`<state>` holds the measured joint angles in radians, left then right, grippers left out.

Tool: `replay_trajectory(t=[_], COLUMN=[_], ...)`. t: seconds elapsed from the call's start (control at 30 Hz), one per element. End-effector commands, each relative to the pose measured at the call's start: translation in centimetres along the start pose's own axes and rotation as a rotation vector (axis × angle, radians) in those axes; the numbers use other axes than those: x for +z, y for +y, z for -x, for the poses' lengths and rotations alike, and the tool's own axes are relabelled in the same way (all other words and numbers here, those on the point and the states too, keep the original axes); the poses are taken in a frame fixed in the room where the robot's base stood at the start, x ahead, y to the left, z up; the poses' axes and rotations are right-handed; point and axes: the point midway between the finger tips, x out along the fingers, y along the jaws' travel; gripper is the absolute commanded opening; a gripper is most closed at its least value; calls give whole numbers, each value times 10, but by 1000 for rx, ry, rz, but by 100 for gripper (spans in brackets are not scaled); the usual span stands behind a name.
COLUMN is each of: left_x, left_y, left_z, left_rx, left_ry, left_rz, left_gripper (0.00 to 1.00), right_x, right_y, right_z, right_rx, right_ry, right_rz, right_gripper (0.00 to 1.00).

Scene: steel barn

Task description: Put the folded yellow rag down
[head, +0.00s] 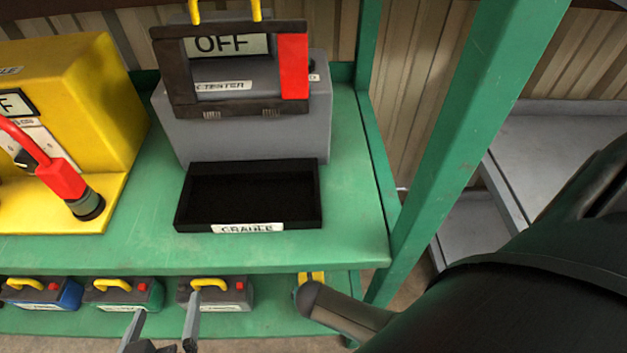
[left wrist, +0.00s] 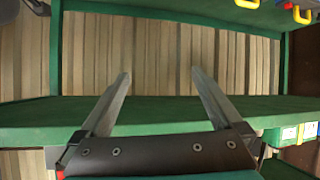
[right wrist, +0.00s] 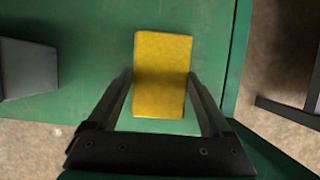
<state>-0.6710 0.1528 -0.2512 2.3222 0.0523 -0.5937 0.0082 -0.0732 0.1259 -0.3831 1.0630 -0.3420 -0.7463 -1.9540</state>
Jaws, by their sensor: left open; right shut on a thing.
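The folded yellow rag (right wrist: 163,70) is a flat rectangular block between the fingers of my right gripper (right wrist: 161,84), which is shut on it. It is over a green shelf surface (right wrist: 90,75) in the right wrist view; I cannot tell whether it touches that surface. In the head view a bit of yellow (head: 312,278) shows at the end of my right arm, by the right end of the lower shelf; the arm hides most of it. My left gripper (head: 167,303) is open and empty in front of the lower shelf; its spread fingers show in the left wrist view (left wrist: 161,75).
Several batteries with yellow handles (head: 214,293) stand on the lower shelf (head: 60,322). Above, the upper green shelf (head: 355,215) holds a black cradle tray (head: 312,197), a grey tester (head: 235,135) and a yellow machine (head: 85,85). A green post (head: 455,130) rises at the right.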

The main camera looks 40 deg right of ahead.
Motion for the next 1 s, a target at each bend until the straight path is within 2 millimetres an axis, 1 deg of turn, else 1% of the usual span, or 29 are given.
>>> replay_trajectory(t=[0.2,0.5,0.7,1.0], left_x=[-6,-15,-16,-16], left_y=[14,29,26,27], left_z=[-3,2,1,2], left_rx=[39,77,68,72], left_ry=[150,327,289,309], left_rz=[22,58,48,53], left_gripper=[100,100,100,100], right_x=[-2,-4,-2,-4], right_y=[4,7,9,8], right_z=[-8,-15,-14,-18], right_rx=[1,3,3,3], right_ry=[0,0,-1,-1], right_rz=[1,5,7,8], right_gripper=[29,29,29,29])
